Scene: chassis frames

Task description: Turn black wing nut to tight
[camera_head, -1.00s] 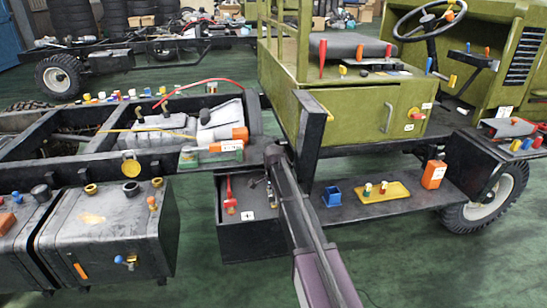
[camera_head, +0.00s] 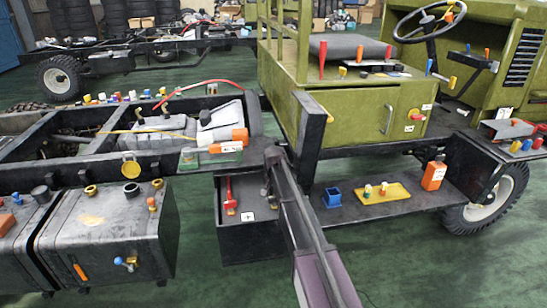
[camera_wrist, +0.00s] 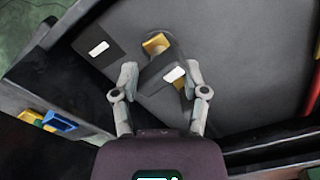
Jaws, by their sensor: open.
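A dark wing-shaped piece (camera_wrist: 155,72), which looks like the black wing nut, sits on the grey surface between my fingers in the wrist view. Yellow parts show at its upper end (camera_wrist: 157,43) and beside my right finger. My gripper (camera_wrist: 164,80) is open, with one finger on either side of the dark piece. Whether the fingers touch it I cannot tell. In the head view my arm reaches over the black open box (camera_head: 245,243) under the chassis rail. My fingertips and the wing nut are not clear there.
A red-handled tool (camera_head: 230,193) stands in the box. To the right, a shelf bears a blue cup (camera_head: 332,197), a yellow tray (camera_head: 392,195) and an orange bottle (camera_head: 434,175). The blue cup also shows in the wrist view (camera_wrist: 60,121). A black tank (camera_head: 110,240) stands left.

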